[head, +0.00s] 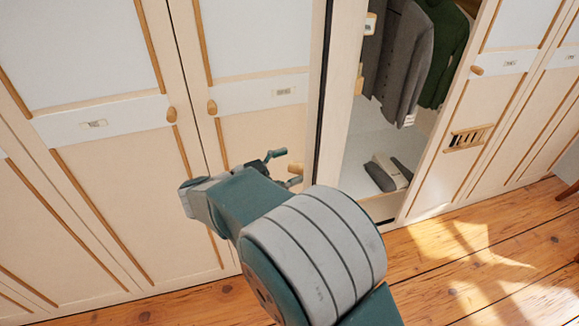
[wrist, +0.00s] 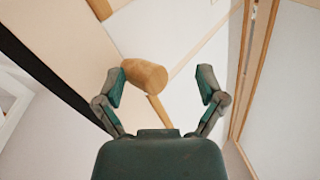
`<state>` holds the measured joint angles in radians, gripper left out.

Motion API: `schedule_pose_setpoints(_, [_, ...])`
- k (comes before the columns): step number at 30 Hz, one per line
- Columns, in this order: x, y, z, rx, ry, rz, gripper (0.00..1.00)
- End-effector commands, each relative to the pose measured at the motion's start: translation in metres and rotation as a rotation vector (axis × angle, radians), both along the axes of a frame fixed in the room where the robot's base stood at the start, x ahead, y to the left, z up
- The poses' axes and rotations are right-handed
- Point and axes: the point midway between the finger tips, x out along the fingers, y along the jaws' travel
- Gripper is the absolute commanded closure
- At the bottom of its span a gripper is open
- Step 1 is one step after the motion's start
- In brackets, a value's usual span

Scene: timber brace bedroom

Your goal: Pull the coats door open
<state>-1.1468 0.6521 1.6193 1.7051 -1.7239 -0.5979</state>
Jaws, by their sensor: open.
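The wardrobe opening at centre right of the head view shows a grey coat (head: 402,60) and a green one (head: 445,50) hanging inside. A pale upright panel (head: 338,100) with a dark edge stands at its left; it appears to be the coats door standing partly open, though my arm hides its lower part. A wooden knob (wrist: 144,74) lies between my gripper's fingers in the wrist view, close to or touching the left finger and clear of the right one. My gripper (head: 284,168) is open in front of the wardrobe; it also shows in the wrist view (wrist: 162,86).
Closed doors with wooden knobs (head: 212,107) stand to the left. Folded items (head: 388,172) lie on the compartment floor.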

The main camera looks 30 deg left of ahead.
Motion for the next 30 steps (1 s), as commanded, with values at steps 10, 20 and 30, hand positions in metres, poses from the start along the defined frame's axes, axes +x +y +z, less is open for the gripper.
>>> schedule_pose_setpoints(10, [-0.001,-0.001,0.004,0.005,-0.007,0.0,0.28])
schedule_pose_setpoints(20, [-0.048,0.038,0.0,0.001,-0.004,0.004,0.28])
schedule_pose_setpoints(30, [-0.091,0.068,0.0,0.002,-0.002,0.0,0.28])
